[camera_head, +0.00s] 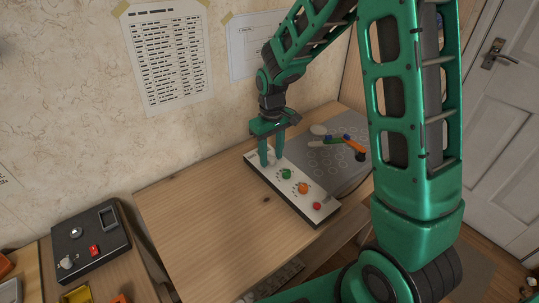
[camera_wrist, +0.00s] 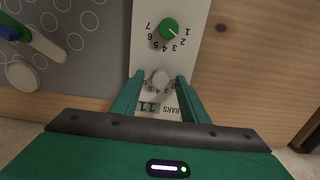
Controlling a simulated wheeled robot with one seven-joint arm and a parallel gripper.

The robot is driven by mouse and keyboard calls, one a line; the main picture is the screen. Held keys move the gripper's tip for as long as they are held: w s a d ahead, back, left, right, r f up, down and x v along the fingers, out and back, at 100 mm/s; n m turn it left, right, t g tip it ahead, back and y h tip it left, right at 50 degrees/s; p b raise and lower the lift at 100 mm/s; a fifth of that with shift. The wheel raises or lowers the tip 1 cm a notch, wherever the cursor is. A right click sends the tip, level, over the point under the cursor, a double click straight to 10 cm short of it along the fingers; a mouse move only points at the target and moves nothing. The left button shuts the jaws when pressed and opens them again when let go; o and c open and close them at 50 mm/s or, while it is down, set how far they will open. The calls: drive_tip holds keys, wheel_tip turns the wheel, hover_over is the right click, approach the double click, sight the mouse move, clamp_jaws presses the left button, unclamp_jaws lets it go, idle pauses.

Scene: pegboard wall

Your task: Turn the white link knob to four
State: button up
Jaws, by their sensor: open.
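The white knob (camera_wrist: 160,78) is on a white panel (camera_wrist: 188,15) with printed numbers around it, partly hidden by my fingers. My gripper (camera_wrist: 158,88) is open, with one finger on each side of the knob; I cannot tell whether they touch it. In the head view, my gripper (camera_head: 272,160) points down at the far left end of the panel (camera_head: 325,206). The knob's pointer direction is not clear. A green knob (camera_wrist: 168,29) with numbers 1 to 7 sits beside it; it also shows in the head view (camera_head: 286,174).
An orange knob (camera_head: 303,188) and a red button (camera_head: 317,206) are further along the panel. A grey mat (camera_head: 330,165) with several items lies behind it. A black box (camera_head: 88,245) stands at the left. The wooden table (camera_head: 200,200) left of the panel is clear.

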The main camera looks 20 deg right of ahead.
sight(273, 159)
wheel_tip(273, 159, up, 11)
drive_tip(key=shift+f, duration=0.2)
drive_tip(key=shift+w, duration=0.1)
idle(0.5)
drive_tip(key=s+d+r+m, duration=0.2)
drive_tip(key=s+d, duration=0.4)
drive_tip(key=s+d+r+m, duration=0.3)
drive_tip(key=s+d, duration=0.3)
drive_tip(key=s, duration=0.1)
drive_tip(key=s+d+m, duration=0.2)
drive_tip(key=s, duration=0.7)
drive_tip(key=s+d+f+m, duration=0.1)
drive_tip(key=s+d+m, duration=0.2)
drive_tip(key=s, duration=0.6)
drive_tip(key=shift+s, duration=0.3)
